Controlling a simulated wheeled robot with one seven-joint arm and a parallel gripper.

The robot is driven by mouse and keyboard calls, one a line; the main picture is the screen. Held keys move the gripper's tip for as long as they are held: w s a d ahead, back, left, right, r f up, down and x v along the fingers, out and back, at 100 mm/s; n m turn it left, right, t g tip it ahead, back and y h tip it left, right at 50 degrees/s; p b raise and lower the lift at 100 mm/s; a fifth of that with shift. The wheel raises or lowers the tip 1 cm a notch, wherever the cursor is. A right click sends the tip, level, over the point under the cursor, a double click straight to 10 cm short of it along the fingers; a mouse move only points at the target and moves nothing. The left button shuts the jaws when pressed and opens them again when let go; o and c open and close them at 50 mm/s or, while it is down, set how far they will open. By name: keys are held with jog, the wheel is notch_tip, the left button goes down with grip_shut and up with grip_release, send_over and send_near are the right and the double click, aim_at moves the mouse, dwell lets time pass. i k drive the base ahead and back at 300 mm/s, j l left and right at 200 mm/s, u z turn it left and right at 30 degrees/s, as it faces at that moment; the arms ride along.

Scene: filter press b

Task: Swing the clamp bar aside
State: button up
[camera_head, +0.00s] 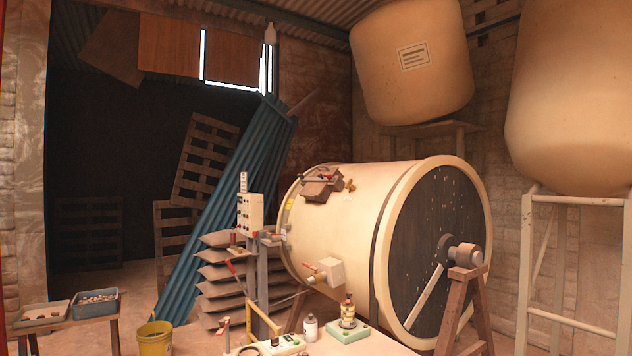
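I cannot tell for certain which part is the clamp bar. A large cream drum (345,225) lies on its side on wooden trestles. A brown hatch-like fitting (321,189) with a small red part and a brass knob (351,185) sits on its upper side. A pale straight bar (425,301) slants across its dark end face. A valve box (329,271) with a red lever sits low on its side. Red-handled parts (231,267) also show by a post left of the drum. My gripper is not in view.
A table (365,345) in front holds a white bottle (311,328), a green scale (348,334) with a bottle on it, and a meter. A yellow bucket (154,339) stands left. A bench with two trays (95,302) is far left. Stacked sacks (215,284) are behind the post.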

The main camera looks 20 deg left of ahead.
aim_at(319, 179)
jog(key=j+u, duration=0.2)
jog(key=u, duration=0.2)
jog(key=j+u, duration=0.15)
jog(key=u, duration=0.3)
jog(key=j+u, duration=0.2)
jog(key=u, duration=0.2)
jog(key=i+j+u, duration=0.25)
jog(key=i+j, duration=0.45)
jog(key=i+j+u, duration=0.3)
jog(key=i+j, duration=0.4)
jog(key=i+z, duration=0.15)
jog(key=i, duration=1.75)
jog(key=i+z, duration=0.2)
jog(key=i, duration=0.25)
jog(key=i+j+z, duration=0.15)
jog(key=i, duration=0.25)
jog(key=i+j+z, duration=0.2)
jog(key=i, duration=0.25)
jog(key=i+j+z, duration=0.15)
jog(key=i, duration=0.25)
jog(key=l, duration=0.05)
